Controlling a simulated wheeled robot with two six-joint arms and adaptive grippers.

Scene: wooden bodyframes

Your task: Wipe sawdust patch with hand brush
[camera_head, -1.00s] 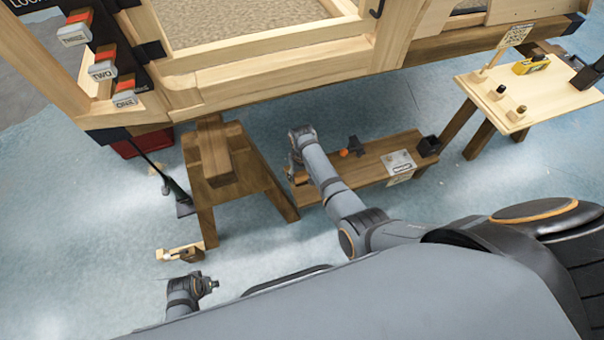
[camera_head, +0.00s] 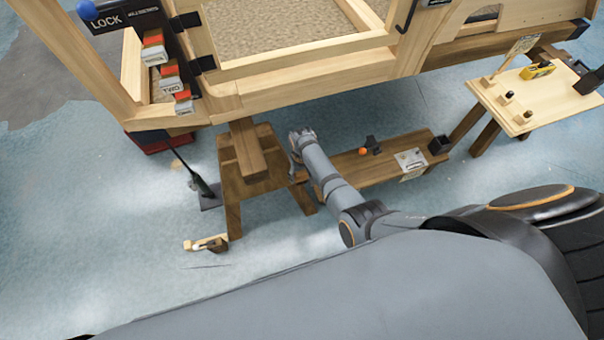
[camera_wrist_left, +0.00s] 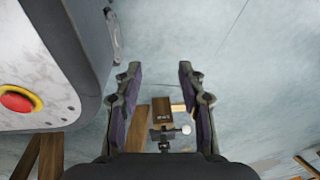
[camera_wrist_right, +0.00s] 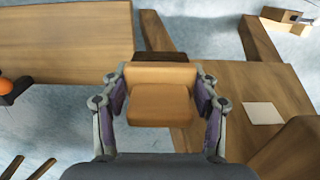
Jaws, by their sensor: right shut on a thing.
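The hand brush (camera_wrist_right: 160,103), a tan wooden block with a dark brown strip along its far edge, sits between the fingers of my right gripper (camera_wrist_right: 160,95). The gripper is shut on it. A beige speckled surface (camera_head: 270,30) lies inside the wooden bodyframe. I cannot tell whether this is the sawdust patch.
The wooden bodyframe (camera_head: 300,75) spans the top, with a trestle (camera_head: 240,165) under it. The low bench (camera_head: 345,165) carries an orange ball (camera_head: 363,151) and a black box (camera_head: 440,146). A small table (camera_head: 545,90) stands right. The floor at lower left is mostly clear.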

